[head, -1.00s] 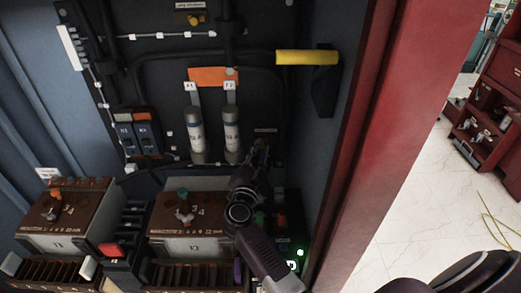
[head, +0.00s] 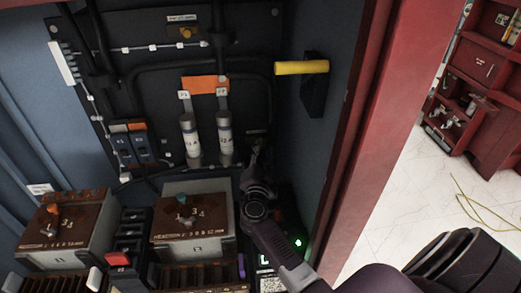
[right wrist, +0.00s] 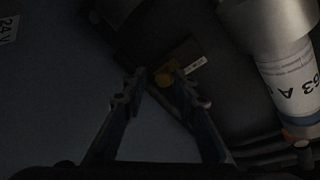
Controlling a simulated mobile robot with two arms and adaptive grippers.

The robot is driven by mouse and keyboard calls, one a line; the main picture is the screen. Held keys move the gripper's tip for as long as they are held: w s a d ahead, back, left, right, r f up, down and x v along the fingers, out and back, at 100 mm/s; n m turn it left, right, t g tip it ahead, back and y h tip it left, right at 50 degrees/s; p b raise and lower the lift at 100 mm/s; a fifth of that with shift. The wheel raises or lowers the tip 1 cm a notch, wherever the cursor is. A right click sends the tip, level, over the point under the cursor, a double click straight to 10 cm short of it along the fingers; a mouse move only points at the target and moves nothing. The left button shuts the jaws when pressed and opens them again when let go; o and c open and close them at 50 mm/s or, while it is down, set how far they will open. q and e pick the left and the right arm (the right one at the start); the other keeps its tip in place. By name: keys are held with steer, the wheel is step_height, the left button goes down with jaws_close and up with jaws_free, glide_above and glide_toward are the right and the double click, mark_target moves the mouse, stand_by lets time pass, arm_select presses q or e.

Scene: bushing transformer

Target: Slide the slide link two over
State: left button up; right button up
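I cannot tell for certain which part is slide link two. My right gripper (head: 257,150) is at the back panel, just right of the two grey fuse cylinders (head: 224,138). In the right wrist view the fingers of this gripper (right wrist: 153,82) stand apart with nothing held. A small yellow-orange part (right wrist: 166,77) with a white label strip shows beyond and between the fingertips; contact cannot be told. In the head view the arm and fingers hide what lies there. My left gripper is not in view.
A yellow bar handle (head: 301,67) juts from the right cabinet wall. Brown-topped transformer blocks (head: 190,215) stand below left. An orange plate (head: 204,85) sits above the fuses. A fuse cylinder (right wrist: 284,70) is close at right in the wrist view. The red door frame (head: 375,130) bounds the right.

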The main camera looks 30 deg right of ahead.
steer(key=shift+a, duration=0.1)
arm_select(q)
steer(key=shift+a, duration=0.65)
arm_select(e)
steer(key=v, duration=1.2)
